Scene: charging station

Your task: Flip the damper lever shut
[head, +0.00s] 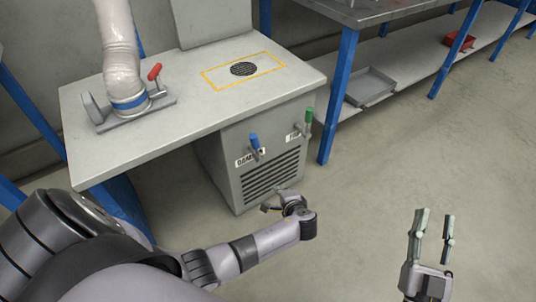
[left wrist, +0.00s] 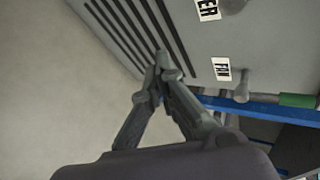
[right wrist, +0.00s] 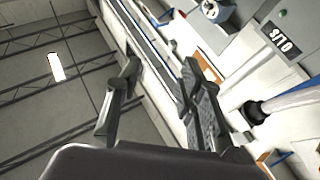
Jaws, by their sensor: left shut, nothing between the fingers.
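The damper lever (head: 254,141) has a blue handle pointing up. It is on the front of the grey cabinet (head: 232,180), beside a label reading DAM, the rest of which it hides. In the left wrist view only a grey part of it (left wrist: 232,5) shows at the top edge, by a label ending in ER. My left gripper (head: 268,206) is low in front of the cabinet's slots, below the lever and apart from it. Its fingertips (left wrist: 160,66) meet, with nothing between them. My right gripper (head: 434,214) is open and empty over the floor at right; its fingers (right wrist: 161,68) are spread.
A green-handled lever (head: 308,115) by the FAN label is right of the damper lever; it also shows in the left wrist view (left wrist: 297,100). A hose with a red lever (head: 154,72) stands on the bench (head: 200,95). A blue-legged table (head: 345,75) is behind right.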

